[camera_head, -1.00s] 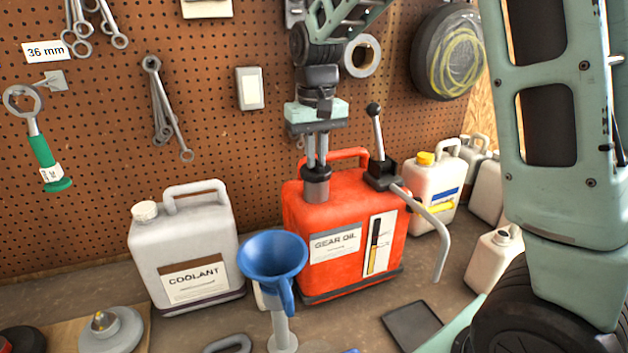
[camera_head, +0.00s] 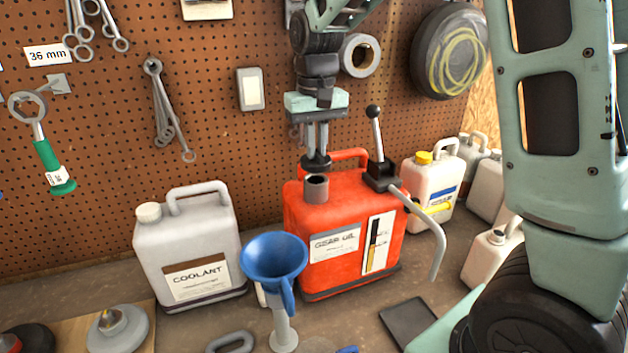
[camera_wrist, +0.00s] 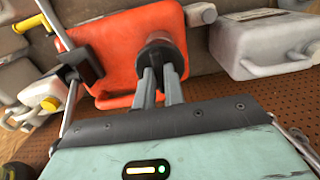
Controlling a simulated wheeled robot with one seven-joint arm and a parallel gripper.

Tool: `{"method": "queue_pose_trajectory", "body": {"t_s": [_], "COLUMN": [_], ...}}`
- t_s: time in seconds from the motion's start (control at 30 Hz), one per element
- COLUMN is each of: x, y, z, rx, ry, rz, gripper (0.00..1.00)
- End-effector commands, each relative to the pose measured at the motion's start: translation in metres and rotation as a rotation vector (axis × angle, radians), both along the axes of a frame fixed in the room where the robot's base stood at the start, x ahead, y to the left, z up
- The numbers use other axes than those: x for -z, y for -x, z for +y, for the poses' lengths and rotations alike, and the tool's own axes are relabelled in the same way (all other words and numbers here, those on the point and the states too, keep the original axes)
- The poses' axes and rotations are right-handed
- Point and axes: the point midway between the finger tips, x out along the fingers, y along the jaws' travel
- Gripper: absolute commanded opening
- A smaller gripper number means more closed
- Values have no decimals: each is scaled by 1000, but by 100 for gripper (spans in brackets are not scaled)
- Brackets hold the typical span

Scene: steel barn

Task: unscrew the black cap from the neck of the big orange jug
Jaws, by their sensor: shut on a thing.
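The big orange jug (camera_head: 300,215), labelled GEAR OIL, stands on the bench against the pegboard. Its grey neck (camera_head: 316,190) shows a dark open mouth. My gripper (camera_head: 316,152) is shut on the black cap (camera_head: 316,163) and holds it just above the neck, with a small gap between them. In the wrist view the cap (camera_wrist: 160,50) sits between the fingertips of my gripper (camera_wrist: 160,68), in front of the orange jug (camera_wrist: 120,40).
A lever pump (camera_head: 381,172) with a bent grey spout is fixed on the jug's top right. A blue funnel (camera_head: 272,258) stands in front, a grey coolant jug (camera_head: 188,245) to the left. A white jug with a yellow cap (camera_head: 432,190) stands to the right.

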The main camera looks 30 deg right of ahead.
Motion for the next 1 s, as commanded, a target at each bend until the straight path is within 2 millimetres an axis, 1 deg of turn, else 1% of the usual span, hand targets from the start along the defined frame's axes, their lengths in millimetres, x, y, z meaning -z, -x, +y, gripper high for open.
{"method": "queue_pose_trajectory", "body": {"t_s": [0.17, 0.6, 0.7, 1.0], "x": [-8, -49, -52, -50], "y": [0, 0, 0, 0], "z": [0, 0, 0, 0], "rx": [0, 0, 0, 0], "ry": [0, 0, 0, 0], "rz": [-1, -1, -1, 0], "gripper": [0, 0, 0, 0]}}
